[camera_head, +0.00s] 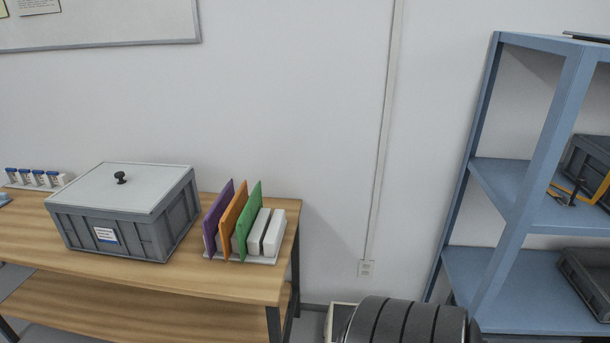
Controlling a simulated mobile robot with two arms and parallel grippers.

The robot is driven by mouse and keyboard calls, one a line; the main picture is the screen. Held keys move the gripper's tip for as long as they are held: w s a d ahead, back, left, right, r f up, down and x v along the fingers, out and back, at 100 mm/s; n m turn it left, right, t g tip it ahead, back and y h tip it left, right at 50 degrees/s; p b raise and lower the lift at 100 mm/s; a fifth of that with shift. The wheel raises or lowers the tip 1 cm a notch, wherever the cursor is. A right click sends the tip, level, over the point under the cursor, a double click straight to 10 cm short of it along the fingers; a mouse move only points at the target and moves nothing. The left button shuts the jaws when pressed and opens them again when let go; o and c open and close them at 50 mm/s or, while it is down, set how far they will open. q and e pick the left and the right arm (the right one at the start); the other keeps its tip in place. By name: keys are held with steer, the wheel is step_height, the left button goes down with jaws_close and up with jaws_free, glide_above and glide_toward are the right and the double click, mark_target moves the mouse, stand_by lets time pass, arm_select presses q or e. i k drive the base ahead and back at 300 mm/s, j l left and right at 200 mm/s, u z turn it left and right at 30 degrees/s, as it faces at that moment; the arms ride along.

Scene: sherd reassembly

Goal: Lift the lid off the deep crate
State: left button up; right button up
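The deep crate (128,238) is a grey ribbed plastic box with a white label on its front. It stands on the wooden table at the left. Its lid (150,190) is a flat pale grey panel with a small black knob (121,177) on top, and it lies on the crate's rim. The inside of the crate is hidden. Neither of my grippers shows in the head view.
A rack (268,258) with purple, orange and green panels and white blocks stands right of the crate on the wooden table (245,285). Small blue-and-white containers (38,178) stand behind left. A blue shelf unit (522,220) holding grey bins is at the right.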

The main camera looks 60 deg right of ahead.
mark_target(132, 187)
steer(key=z, duration=1.35)
